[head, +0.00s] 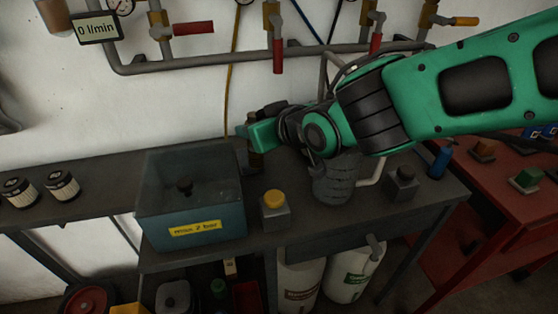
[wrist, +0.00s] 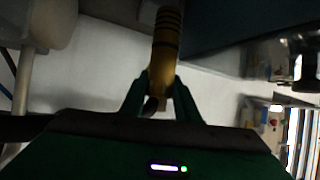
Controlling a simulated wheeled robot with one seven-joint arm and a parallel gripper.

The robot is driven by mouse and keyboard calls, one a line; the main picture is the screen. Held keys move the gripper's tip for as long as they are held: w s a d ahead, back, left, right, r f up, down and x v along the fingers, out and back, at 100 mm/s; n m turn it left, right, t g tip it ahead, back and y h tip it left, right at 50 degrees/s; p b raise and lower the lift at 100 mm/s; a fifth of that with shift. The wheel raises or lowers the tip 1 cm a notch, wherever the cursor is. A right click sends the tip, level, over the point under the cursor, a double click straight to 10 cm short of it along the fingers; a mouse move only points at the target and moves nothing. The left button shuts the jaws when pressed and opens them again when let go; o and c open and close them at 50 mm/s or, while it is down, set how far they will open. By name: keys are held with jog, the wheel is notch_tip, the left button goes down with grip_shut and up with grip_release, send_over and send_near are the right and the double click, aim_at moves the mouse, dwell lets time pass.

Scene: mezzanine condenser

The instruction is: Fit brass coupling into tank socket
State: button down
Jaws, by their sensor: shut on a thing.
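My gripper (head: 254,141) is shut on the brass coupling (wrist: 166,42), which has dark bands around its far end. In the wrist view, its fingers (wrist: 161,82) hold the coupling's near end, with the banded end pointing away. In the head view, the coupling (head: 256,160) is a small dark brown piece under the gripper. The teal tank (head: 190,222) with a yellow "max. 2 bar" label stands on the bench left of the gripper. A dark round fitting (head: 184,187), probably the socket, shows inside it. The coupling is apart from this fitting, to its right.
A grey box with a yellow button (head: 274,205) stands right of the tank. A ribbed grey cylinder (head: 334,180) and a small dark block (head: 402,183) stand further right. Pipes with red-handled valves (head: 277,55) run along the wall.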

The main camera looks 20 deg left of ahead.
jog(key=shift+d+f, duration=0.1)
jog(key=shift+f, duration=3.45)
jog(key=shift+f, duration=0.1)
jog(key=c, duration=1.6)
grip_release()
jog(key=shift+f, duration=0.1)
